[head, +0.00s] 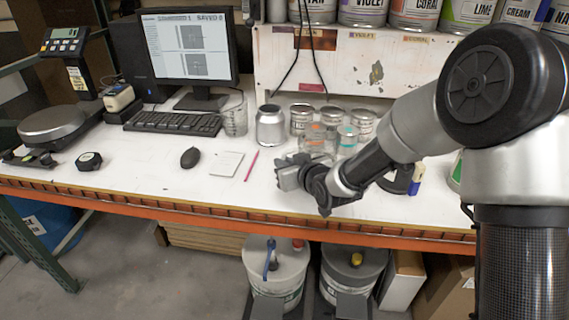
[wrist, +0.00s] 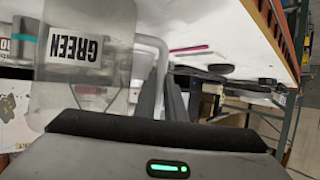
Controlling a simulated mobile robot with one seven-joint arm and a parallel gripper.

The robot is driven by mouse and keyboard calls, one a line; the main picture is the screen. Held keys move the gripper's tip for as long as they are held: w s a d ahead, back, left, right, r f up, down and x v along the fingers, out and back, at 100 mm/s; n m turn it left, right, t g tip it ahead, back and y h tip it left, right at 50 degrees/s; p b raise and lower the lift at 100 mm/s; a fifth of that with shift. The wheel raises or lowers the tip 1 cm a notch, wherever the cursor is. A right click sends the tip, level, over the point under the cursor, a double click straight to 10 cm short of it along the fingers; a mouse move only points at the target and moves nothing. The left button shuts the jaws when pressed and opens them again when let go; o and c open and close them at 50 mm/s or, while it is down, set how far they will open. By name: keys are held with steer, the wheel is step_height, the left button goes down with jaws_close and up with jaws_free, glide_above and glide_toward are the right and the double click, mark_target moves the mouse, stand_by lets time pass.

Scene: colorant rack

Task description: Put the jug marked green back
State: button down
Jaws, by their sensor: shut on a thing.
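The clear jug marked GREEN (wrist: 88,95) fills the left of the wrist view, its label upside down in the picture. My gripper (wrist: 163,95) is shut on the jug's handle (wrist: 160,55), with the dark fingers at either side of it. In the head view my gripper (head: 292,176) is above the front part of the white bench. The jug is hard to make out there among the clear and metal containers behind the gripper. I cannot tell whether its base touches the bench.
Several small tins (head: 301,118) and a silver can (head: 270,126) stand behind my gripper. A clear beaker (head: 234,116) is beside the keyboard (head: 173,123). Labelled paint cans (head: 363,10) line the shelf (head: 300,55) above. A pink pencil (head: 251,165) and paper (head: 226,164) lie left of my gripper.

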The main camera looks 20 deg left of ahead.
steer(key=shift+f+b, duration=0.1)
steer(key=shift+b, duration=0.2)
steer(key=c, duration=1.8)
jaws_free()
